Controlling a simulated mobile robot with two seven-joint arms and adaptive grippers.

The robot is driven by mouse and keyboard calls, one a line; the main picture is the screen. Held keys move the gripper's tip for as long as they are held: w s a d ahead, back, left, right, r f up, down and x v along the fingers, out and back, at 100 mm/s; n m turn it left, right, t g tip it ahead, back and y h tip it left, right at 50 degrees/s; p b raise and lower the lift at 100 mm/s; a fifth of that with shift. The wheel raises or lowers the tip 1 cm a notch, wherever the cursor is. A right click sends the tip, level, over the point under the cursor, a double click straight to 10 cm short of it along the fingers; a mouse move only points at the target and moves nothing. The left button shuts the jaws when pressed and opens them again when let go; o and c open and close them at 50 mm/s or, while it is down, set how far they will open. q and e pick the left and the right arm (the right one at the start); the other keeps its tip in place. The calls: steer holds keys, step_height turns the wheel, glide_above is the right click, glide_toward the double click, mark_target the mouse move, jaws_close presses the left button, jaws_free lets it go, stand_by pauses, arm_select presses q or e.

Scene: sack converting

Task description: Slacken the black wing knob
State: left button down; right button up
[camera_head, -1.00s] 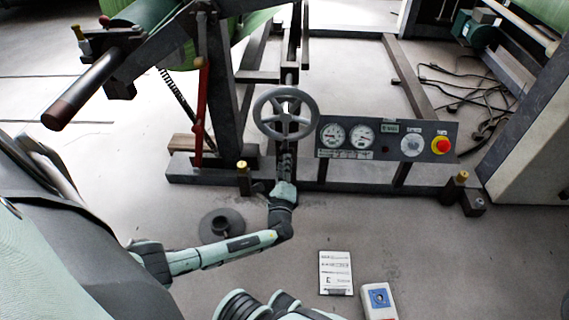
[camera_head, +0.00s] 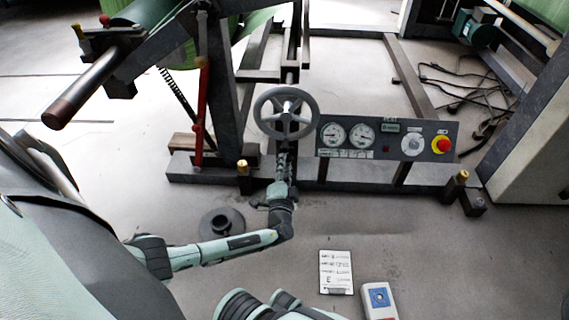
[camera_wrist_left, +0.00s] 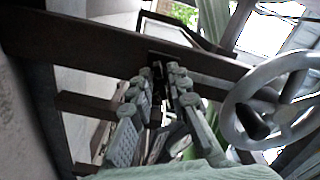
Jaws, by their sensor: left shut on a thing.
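My left gripper (camera_head: 283,158) reaches up to the machine frame just below the grey handwheel (camera_head: 309,101). In the left wrist view its two ribbed fingers (camera_wrist_left: 164,75) close in on a small dark part, the black wing knob (camera_wrist_left: 157,82), at the dark frame bar. The gripper is shut on this knob, which the fingers mostly hide. In the head view I cannot make the knob out behind the gripper. The handwheel also shows close at the right of the left wrist view (camera_wrist_left: 233,105). My right gripper is out of view.
A panel (camera_head: 370,152) with two gauges, a dial and a red stop button (camera_head: 441,145) is right of the handwheel. A round dark base (camera_head: 222,222), a white sheet (camera_head: 336,272) and a blue-faced box (camera_head: 379,300) are on the floor. Cables (camera_head: 470,85) lie at the right.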

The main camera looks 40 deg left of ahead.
arm_select(q)
steer(key=shift+w+d+n, duration=0.1)
steer(key=shift+w+n, duration=0.05)
steer(key=shift+n, duration=4.7)
steer(key=shift+w+d+n, duration=0.1)
steer(key=shift+n, duration=4.75)
steer(key=c, duration=1.5)
jaws_free()
